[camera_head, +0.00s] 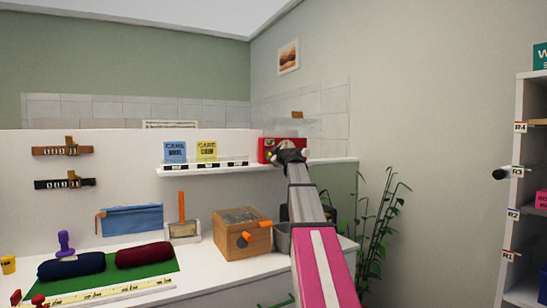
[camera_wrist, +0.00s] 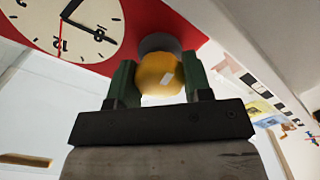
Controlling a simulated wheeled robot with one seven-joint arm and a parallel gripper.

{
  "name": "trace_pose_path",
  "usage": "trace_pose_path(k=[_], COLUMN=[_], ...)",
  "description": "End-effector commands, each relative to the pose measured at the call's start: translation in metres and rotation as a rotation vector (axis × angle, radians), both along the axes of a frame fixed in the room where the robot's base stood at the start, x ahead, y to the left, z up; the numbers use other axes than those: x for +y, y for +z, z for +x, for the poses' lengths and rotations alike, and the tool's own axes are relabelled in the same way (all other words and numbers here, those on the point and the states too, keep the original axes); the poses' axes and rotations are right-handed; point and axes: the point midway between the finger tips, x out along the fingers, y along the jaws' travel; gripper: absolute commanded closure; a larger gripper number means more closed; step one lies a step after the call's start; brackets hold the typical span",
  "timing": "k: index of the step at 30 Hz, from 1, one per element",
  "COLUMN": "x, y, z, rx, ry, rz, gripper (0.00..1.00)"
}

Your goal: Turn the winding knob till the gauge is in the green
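In the wrist view, a yellow-orange round knob (camera_wrist: 158,74) with a pale mark sticks out on a grey collar from a red body (camera_wrist: 172,16). My gripper (camera_wrist: 159,80) has its two green fingers on either side of the knob, with no clear gap, so it looks shut on it. A white clock dial (camera_wrist: 75,22) with black hands and a thin red hand is beside it, cut off by the frame. In the head view, the red box (camera_head: 265,148) stands on the shelf, partly hidden by my gripper (camera_head: 287,150). No gauge with a green zone shows.
Blue (camera_head: 175,151) and yellow (camera_head: 207,150) cards stand on the white shelf (camera_head: 200,168) left of the red box. A plant (camera_head: 380,220) stands to the right.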

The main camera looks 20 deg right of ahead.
Motion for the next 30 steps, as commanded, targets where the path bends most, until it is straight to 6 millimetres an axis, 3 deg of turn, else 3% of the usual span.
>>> trace_pose_path(k=[14,30], x=[0.0003,0.0005], y=[-0.0004,-0.0008], z=[-0.0005,-0.0007], rx=[0.017,0.106], ry=[0.001,0.001], rz=[0.081,0.535], gripper=[0.78,0.78])
